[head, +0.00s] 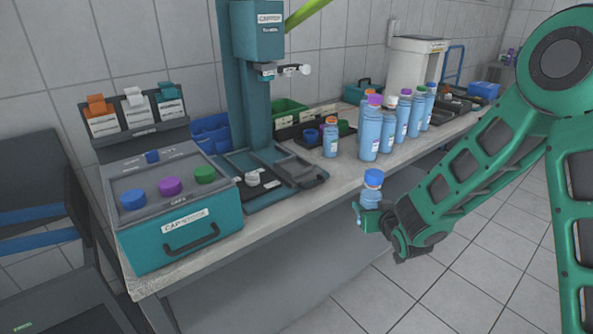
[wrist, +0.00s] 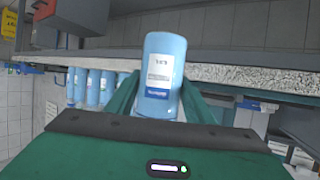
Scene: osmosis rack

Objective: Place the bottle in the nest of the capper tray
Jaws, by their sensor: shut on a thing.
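The bottle (head: 371,197), pale blue with a blue cap, stands about upright in my gripper (head: 369,212) in the head view. In the wrist view the bottle (wrist: 163,80) shows a white label, between the green fingers. My gripper is shut on it, out in front of the bench edge, to the right of the capper. The dark capper tray (head: 283,190) lies on the bench under the teal capper column (head: 255,115). A small whitish round piece (head: 252,178) shows on the tray, perhaps the nest; its detail is too small to tell.
Left of the tray is a teal cap box (head: 180,235) with blue, purple and green caps. Several blue bottles (head: 387,130) stand on the bench (head: 335,180) to the right. A small dark tray with caps (head: 320,135) is behind. Floor in front is clear.

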